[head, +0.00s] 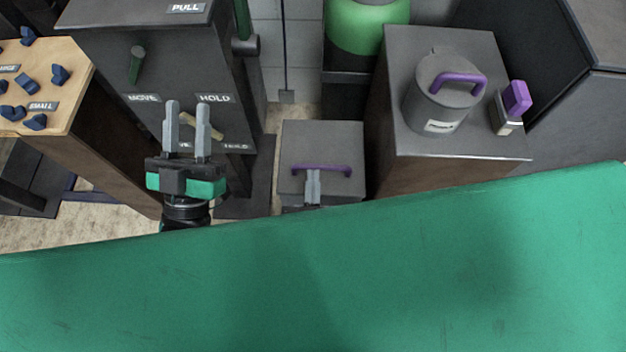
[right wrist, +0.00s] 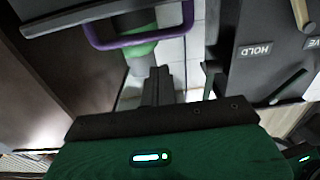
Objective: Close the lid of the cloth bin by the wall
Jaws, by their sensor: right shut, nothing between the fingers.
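A dark grey box-shaped bin (head: 322,140) stands low on the floor near the tiled wall in the head view; I take it as the cloth bin. A purple handle (head: 345,169) crosses its grey lid. I cannot tell how far the lid is raised. My right gripper (head: 312,175) is shut and empty right at the handle; I cannot tell if they touch. In the right wrist view its fingers (right wrist: 157,82) are together, just beside the purple handle (right wrist: 135,40). My left gripper (head: 187,104) is open and empty in front of the dark panel cabinet.
A grey cabinet (head: 455,155) right of the bin carries a round canister (head: 437,105) and a purple-topped block (head: 514,104). The dark panel cabinet (head: 150,75) with levers stands left. A wooden-topped table (head: 60,105) holds blue pieces. A green surface fills the foreground.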

